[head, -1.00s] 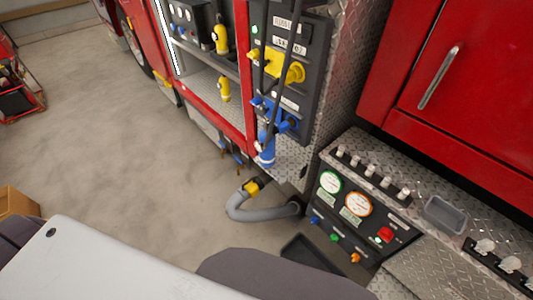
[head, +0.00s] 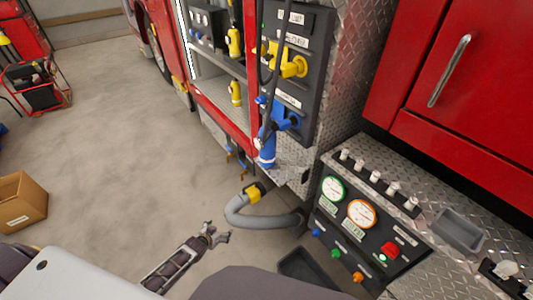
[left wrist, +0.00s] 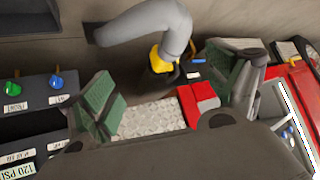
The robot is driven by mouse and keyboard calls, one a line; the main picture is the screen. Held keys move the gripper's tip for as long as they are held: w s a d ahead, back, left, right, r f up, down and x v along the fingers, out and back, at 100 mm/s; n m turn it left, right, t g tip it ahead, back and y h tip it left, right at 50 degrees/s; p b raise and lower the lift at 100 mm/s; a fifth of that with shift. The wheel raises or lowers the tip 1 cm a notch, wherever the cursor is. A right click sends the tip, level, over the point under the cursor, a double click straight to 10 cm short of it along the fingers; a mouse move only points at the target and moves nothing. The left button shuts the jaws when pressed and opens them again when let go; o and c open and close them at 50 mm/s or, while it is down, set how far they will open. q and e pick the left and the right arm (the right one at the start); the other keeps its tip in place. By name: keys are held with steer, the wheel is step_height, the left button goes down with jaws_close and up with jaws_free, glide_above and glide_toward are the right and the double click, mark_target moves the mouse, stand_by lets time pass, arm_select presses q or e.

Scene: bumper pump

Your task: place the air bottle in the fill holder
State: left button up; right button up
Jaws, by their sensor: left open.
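No object can be identified for certain as the air bottle or the fill holder. Candidates in the head view are a yellow cylinder (head: 234,41) on the upper shelf, a smaller yellow cylinder (head: 236,92) below it, and a blue cylinder (head: 267,147) hanging by the cabinet's corner. My left gripper (head: 217,236) is low in the head view, in front of the grey hose (head: 245,217). It also shows in the left wrist view (left wrist: 165,95), with its green-padded fingers spread apart and nothing between them. My right gripper is not in view.
The hose's yellow collar (left wrist: 160,62) shows beyond the fingers in the left wrist view. A gauge panel (head: 350,235) and diamond-plate bumper stand at right. A cardboard box (head: 20,202) is on the floor at left.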

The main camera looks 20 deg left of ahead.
arm_select(q)
steer(key=w+r+t+b, duration=0.3)
steer(key=w+r+b, duration=0.1)
steer(key=w+r, duration=0.5)
steer(key=m+t+h+b, duration=0.3)
steer(key=t+h+b, duration=0.25)
steer(key=b, duration=0.45)
glide_toward(262, 151)
steer(key=shift+s+a+r+g+h, duration=0.2)
steer(key=shift+r+g+h, duration=0.15)
steer(key=shift+g, duration=0.1)
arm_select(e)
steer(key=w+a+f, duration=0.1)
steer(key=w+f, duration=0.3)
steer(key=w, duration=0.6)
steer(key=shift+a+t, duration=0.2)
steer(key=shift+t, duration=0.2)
arm_select(q)
steer(key=shift+w+f, duration=0.1)
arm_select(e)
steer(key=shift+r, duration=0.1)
